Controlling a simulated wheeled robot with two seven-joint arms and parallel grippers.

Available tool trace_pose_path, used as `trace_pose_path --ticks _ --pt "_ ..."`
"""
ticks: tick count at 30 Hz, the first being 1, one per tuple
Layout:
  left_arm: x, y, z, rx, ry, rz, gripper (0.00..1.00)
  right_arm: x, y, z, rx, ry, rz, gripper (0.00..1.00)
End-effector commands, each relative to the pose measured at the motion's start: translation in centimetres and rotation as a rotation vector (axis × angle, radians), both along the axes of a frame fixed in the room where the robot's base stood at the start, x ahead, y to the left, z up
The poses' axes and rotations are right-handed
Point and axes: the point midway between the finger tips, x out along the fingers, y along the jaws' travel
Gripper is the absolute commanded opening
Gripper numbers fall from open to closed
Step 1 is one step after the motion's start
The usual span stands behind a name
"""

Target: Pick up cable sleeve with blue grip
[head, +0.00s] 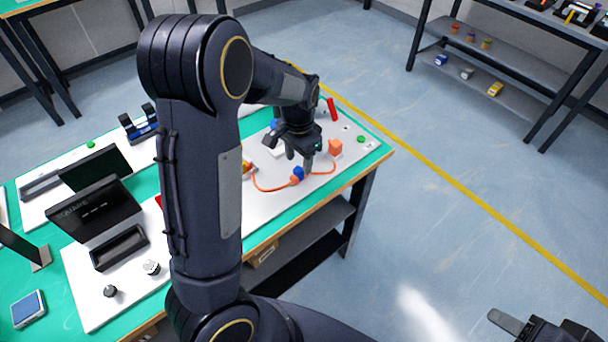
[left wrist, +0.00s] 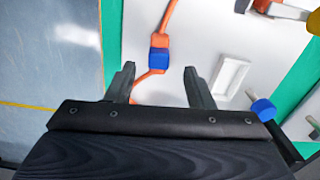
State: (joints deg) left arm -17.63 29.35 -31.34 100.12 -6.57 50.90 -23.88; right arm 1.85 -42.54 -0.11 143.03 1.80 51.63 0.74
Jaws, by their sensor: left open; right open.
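The blue grip of the cable sleeve (head: 298,173) sits on an orange cable on the white board, and it also shows in the left wrist view (left wrist: 158,55) with an orange part beside it. My left gripper (head: 290,156) is open above the board, close to the blue grip. In the left wrist view, the fingertips (left wrist: 160,69) are apart, with the cable line between them and the blue grip just beyond. Nothing is held. My right gripper (head: 535,328) is at the bottom right edge of the head view, open, over the floor and partly cut off.
A white tray (left wrist: 231,76) and a blue knob (left wrist: 263,109) lie right of the fingers. Dark panels (head: 95,207) stand at the left. My left arm hides part of the table (head: 375,153).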

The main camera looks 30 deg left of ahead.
Motion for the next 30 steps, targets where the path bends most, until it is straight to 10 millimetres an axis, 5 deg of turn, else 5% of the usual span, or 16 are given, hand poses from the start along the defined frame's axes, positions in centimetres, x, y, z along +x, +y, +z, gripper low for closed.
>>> trace_pose_path --ticks 9,18,30 --pt "-0.2 -0.1 -4.5 0.000 0.002 0.002 0.48 0.0 0.0 0.4 0.000 0.000 0.000 0.50" --pt "-0.2 -0.2 -5.0 -0.002 -0.002 0.002 0.48 0.0 0.0 0.4 0.000 0.000 0.000 0.50" --pt "-0.2 -0.2 -5.0 -0.002 -0.002 0.002 0.00 0.0 0.0 0.4 0.000 0.000 0.000 0.50"
